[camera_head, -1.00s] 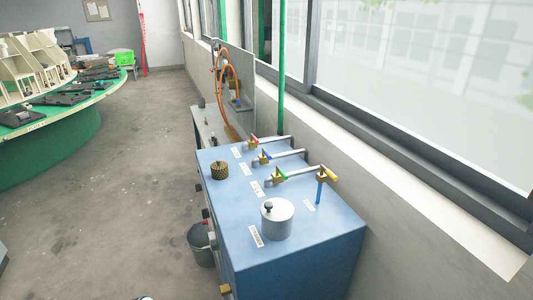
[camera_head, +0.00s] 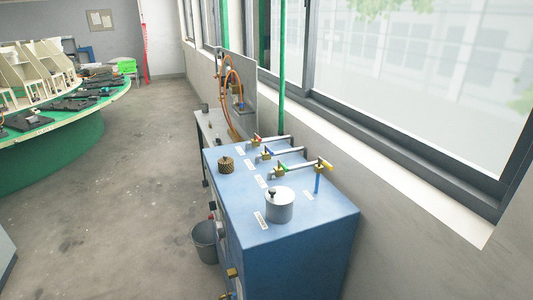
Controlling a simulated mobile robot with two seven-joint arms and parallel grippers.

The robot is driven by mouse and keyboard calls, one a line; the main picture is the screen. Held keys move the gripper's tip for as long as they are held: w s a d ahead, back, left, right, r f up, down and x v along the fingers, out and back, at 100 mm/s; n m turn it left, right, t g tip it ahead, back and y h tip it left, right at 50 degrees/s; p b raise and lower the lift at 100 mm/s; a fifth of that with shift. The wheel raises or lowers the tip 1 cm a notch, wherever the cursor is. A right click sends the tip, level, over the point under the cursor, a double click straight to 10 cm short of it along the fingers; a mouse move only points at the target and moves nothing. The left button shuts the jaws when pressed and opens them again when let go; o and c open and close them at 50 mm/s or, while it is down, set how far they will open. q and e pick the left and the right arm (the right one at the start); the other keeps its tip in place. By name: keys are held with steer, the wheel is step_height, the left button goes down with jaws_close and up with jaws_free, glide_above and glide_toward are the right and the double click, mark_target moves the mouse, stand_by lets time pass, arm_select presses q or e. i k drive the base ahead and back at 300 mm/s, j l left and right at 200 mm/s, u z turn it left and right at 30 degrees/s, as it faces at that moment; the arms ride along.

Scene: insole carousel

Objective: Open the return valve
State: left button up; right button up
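A blue cabinet (camera_head: 300,222) stands against the wall under the windows. Brass valves with pipes sit on its top: one with a red handle (camera_head: 256,138), one with a blue handle (camera_head: 267,150), one with a green handle (camera_head: 282,167) and one with a yellow handle (camera_head: 325,164) above a blue upright pipe (camera_head: 317,184). White labels lie beside them, too small to read, so I cannot tell which is the return valve. More brass fittings (camera_head: 232,272) show low on the cabinet's left side. Neither of my grippers is in view.
A metal canister (camera_head: 280,206) and a brown ribbed cap (camera_head: 226,164) are on the cabinet top. A grey bucket (camera_head: 205,243) stands at its left side. A green round table (camera_head: 60,150) is at left. The floor between is clear.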

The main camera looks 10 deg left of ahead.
mark_target(266, 149)
steer(key=k+z, duration=0.1)
steer(key=z, duration=0.25)
steer(key=k+z, duration=0.1)
steer(key=z, duration=0.3)
steer(key=l+z, duration=0.1)
steer(key=z, duration=0.25)
steer(key=j+z, duration=0.15)
steer(key=z, duration=1.55)
steer(key=k+j+z, duration=0.15)
steer(key=k+j, duration=2.05)
